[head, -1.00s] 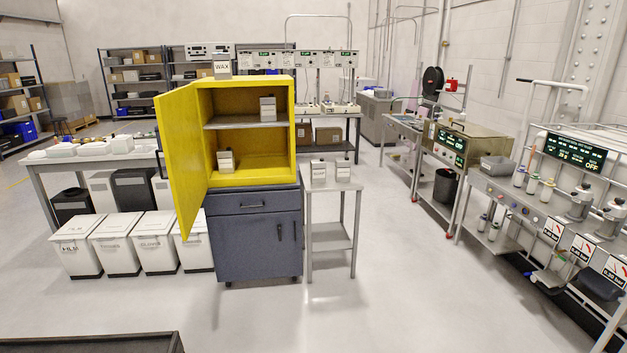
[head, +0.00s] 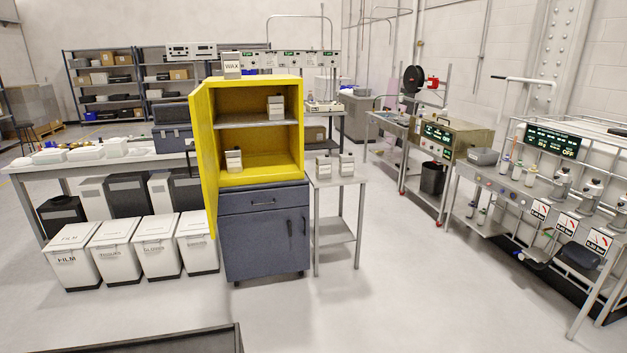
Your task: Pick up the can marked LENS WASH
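Several small grey cans with pale labels are in view, but their lettering is too small to read, so I cannot tell which is LENS WASH. One can (head: 275,107) stands on the upper shelf of the open yellow cabinet (head: 262,178). Another can (head: 233,160) stands on the cabinet's lower floor. Two more, a left can (head: 324,166) and a right can (head: 346,165), stand upright on a small grey side table (head: 338,181). A can marked WAX (head: 232,65) stands on top of the cabinet. My gripper is not in view.
The yellow cabinet door (head: 202,160) is swung open to the left. The cabinet sits on a dark drawer unit (head: 263,235). White lidded bins (head: 80,250) stand left of it. A dark edge (head: 190,340) lies in front at bottom left. The floor (head: 400,290) at centre right is clear.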

